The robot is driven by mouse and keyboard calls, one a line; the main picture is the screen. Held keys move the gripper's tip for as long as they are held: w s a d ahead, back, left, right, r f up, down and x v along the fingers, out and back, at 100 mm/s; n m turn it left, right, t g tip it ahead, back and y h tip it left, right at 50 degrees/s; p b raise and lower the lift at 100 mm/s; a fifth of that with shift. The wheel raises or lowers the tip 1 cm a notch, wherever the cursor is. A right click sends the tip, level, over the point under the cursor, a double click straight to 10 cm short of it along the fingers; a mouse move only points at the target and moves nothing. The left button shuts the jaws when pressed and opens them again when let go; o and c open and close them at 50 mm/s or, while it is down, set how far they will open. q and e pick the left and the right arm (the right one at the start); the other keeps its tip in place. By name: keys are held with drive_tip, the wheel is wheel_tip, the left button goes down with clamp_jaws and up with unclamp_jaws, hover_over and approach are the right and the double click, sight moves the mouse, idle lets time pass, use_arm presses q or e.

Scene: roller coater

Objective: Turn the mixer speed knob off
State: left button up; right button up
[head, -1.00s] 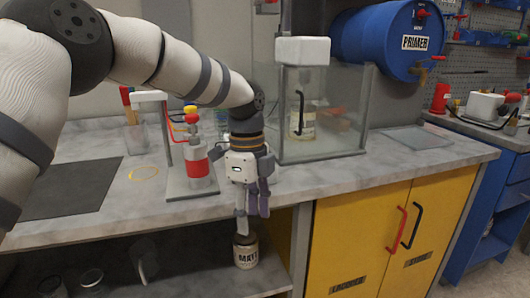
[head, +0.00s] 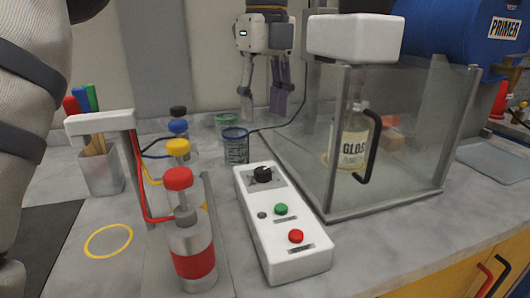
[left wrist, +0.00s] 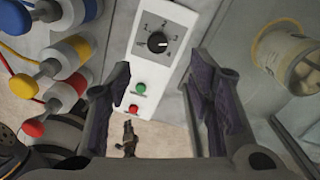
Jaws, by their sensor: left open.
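The mixer speed knob (head: 263,174) is a black dial at the far end of a white control box (head: 283,262) on the counter. In the left wrist view the knob (left wrist: 157,42) sits on a dial plate with marks, beyond and between my fingers. My left gripper (head: 263,105) hangs above and behind the box, fingers pointing down, open and empty, apart from the knob. In the left wrist view its two dark finger pads (left wrist: 160,105) stand wide apart. A green button (head: 281,210) and a red button (head: 296,236) are on the same box.
A clear-walled mixer enclosure (head: 400,190) with a GLOSS jar (head: 348,140) stands right of the box. Pump bottles with red (head: 178,178), yellow and blue caps stand left.

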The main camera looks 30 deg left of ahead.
sight(262, 170)
use_arm(q)
drive_tip(key=f, duration=0.7)
drive_tip(key=s+f+p, duration=0.1)
drive_tip(key=f, duration=0.3)
drive_tip(key=shift+d+f, duration=0.1)
drive_tip(key=shift+f, duration=0.2)
clamp_jaws()
